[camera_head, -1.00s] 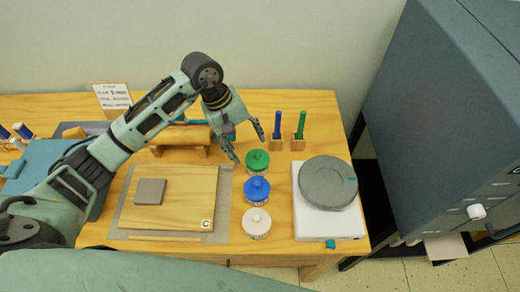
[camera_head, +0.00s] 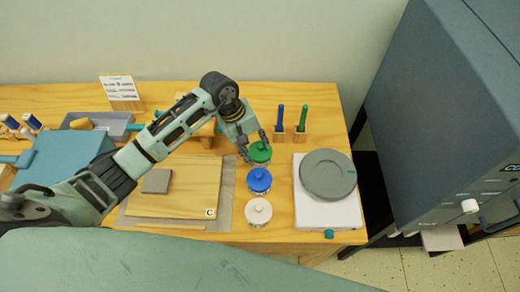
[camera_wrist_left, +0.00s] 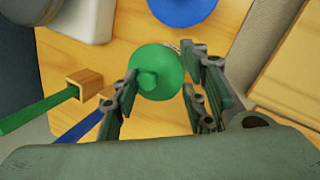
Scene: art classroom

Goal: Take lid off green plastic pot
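The green pot (camera_head: 261,155) stands on the wooden table, at the back of a row of three pots, with its green lid on. The lid and its round knob show in the left wrist view (camera_wrist_left: 158,74). My left gripper (camera_head: 255,150) is just above the lid, pointing down, and partly hides it. In the left wrist view its fingers (camera_wrist_left: 160,80) are apart, one on each side of the knob. I cannot tell whether they touch the lid. My right gripper is not in view.
A blue-lidded pot (camera_head: 259,181) and a white-lidded pot (camera_head: 258,212) stand in front. Blue and green markers in wooden holders (camera_head: 300,137) stand behind to the right. A grey disc (camera_head: 328,175) on a white base is at the right, a wooden board (camera_head: 190,195) at the left.

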